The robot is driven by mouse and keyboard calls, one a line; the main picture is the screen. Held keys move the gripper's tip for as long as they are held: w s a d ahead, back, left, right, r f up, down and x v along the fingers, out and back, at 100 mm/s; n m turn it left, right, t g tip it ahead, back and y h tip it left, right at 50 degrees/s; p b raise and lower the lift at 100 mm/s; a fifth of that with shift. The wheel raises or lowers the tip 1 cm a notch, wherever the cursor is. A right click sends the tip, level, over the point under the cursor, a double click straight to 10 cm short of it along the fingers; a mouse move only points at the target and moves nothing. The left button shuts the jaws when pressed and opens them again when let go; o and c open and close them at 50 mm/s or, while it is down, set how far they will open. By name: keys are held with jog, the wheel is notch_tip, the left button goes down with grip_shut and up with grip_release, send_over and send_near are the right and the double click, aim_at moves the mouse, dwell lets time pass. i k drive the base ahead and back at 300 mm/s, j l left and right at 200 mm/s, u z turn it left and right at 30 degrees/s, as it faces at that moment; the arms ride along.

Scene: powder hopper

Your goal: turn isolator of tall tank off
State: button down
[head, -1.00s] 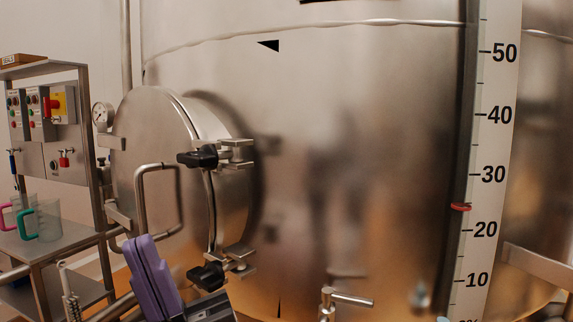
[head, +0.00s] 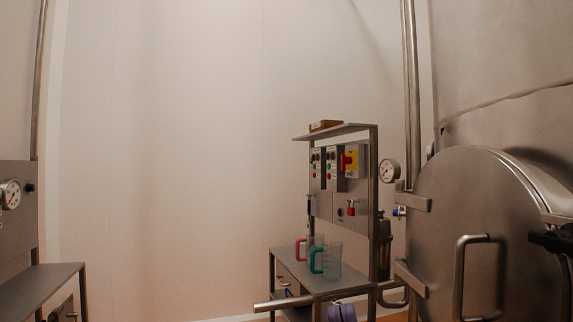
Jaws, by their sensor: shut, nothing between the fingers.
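A yellow isolator plate with a red handle (head: 349,162) sits on a grey control panel (head: 324,206) mounted on a metal stand. The panel stands left of the large steel tank (head: 500,50). The handle's exact angle is too small to tell.
Two jugs, one pink-handled (head: 301,250) and one green-handled (head: 326,262), stand on the shelf below the panel. A red padlock (head: 351,208) hangs on the panel. A round steel hatch (head: 455,220) is at right. Another stand (head: 40,285) is at far left.

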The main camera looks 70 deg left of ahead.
aim_at(345, 160)
jog(key=u, duration=1.75)
jog(key=i+j, duration=0.5)
jog(key=i, duration=0.2)
jog(key=i+j, duration=0.5)
jog(key=i, duration=0.25)
jog(key=i+j+z, duration=0.1)
jog(key=i+j, duration=0.4)
jog(key=i, duration=0.2)
